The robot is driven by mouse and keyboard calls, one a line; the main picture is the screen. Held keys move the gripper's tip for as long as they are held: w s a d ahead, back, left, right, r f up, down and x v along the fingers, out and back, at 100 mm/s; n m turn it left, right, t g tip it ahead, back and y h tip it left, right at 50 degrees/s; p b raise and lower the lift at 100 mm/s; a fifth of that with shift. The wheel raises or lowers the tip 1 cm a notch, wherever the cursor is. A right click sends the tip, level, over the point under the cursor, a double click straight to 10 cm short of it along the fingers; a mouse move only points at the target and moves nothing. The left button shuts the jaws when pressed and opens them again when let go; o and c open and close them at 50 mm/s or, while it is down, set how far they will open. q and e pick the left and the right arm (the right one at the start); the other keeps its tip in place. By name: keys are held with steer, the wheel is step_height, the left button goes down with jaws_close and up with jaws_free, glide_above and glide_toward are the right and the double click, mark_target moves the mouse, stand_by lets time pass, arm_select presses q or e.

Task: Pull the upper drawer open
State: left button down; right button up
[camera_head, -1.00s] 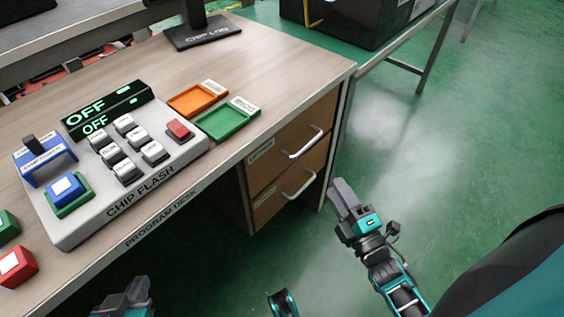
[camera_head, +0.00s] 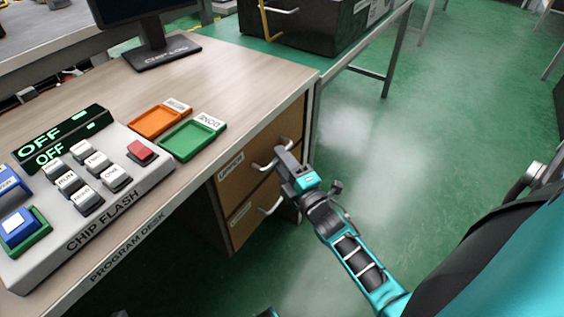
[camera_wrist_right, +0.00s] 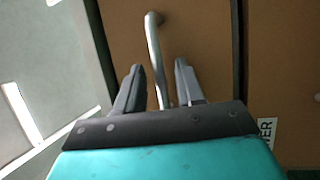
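The upper drawer (camera_head: 235,163) is a brown front in the desk's pedestal, shut flush, with a pale label and a silver bar handle (camera_head: 264,166). My right gripper (camera_head: 281,158) is at this handle. In the right wrist view, the handle (camera_wrist_right: 153,50) runs between the two spread fingers of my right gripper (camera_wrist_right: 159,82). The fingers are open, with a gap to the bar; contact cannot be told. The lower drawer (camera_head: 243,219) is shut below, with its own handle (camera_head: 270,205).
The desk (camera_head: 225,75) carries a button panel (camera_head: 105,190), an orange tray (camera_head: 157,121) and a green tray (camera_head: 190,139). A black box (camera_head: 300,25) stands on a table behind. The green floor (camera_head: 420,150) right of the desk is clear.

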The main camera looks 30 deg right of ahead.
steer(key=shift+w, duration=0.1)
jaws_close()
stand_by(0.3)
stand_by(0.4)
